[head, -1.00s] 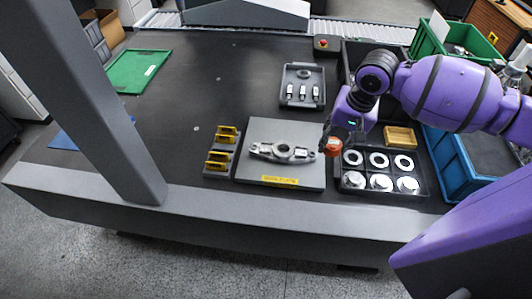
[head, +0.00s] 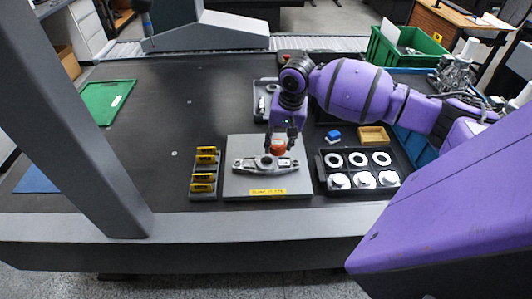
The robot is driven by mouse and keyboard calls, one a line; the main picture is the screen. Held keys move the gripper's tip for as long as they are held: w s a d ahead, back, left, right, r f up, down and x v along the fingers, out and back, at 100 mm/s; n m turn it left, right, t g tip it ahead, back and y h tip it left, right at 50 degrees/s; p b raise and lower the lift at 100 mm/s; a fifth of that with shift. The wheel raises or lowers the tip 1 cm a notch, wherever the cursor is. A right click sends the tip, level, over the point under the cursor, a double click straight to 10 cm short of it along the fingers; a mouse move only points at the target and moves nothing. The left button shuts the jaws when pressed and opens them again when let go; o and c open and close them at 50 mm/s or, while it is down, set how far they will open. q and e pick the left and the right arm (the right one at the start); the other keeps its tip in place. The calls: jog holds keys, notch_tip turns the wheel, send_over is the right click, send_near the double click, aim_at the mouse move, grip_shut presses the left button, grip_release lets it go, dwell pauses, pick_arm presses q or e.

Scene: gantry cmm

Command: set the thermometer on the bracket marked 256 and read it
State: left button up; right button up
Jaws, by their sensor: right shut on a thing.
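My right gripper (head: 283,138) reaches in from the right, pointing down, and is shut on a small orange-red object, which looks like the thermometer (head: 279,147). It is at the back of a grey metal bracket (head: 246,165) with a central ring; I cannot tell whether it touches the bracket. The bracket lies on a light grey plate (head: 238,185) with a yellow label (head: 268,192) at its front edge, too small to read surely. My left gripper is not in view.
Left of the plate is a grey rack with yellow pieces (head: 205,169). Right of it is a black tray (head: 326,189) with white rings and discs. A blue block (head: 333,136) and a yellow box (head: 374,137) are behind.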

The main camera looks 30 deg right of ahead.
jog(key=w+f, duration=0.1)
jog(key=f, duration=0.2)
jog(key=w+f+b, duration=0.1)
jog(key=w+f, duration=0.1)
jog(key=f, duration=0.1)
jog(key=w+f, duration=0.2)
jog(key=f, duration=0.1)
jog(key=shift+w+a, duration=0.25)
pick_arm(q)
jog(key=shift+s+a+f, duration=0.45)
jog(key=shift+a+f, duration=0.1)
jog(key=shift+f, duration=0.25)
pick_arm(e)
jog(key=shift+f, duration=0.1)
jog(key=o, duration=1.2)
jog(key=shift+f, duration=0.1)
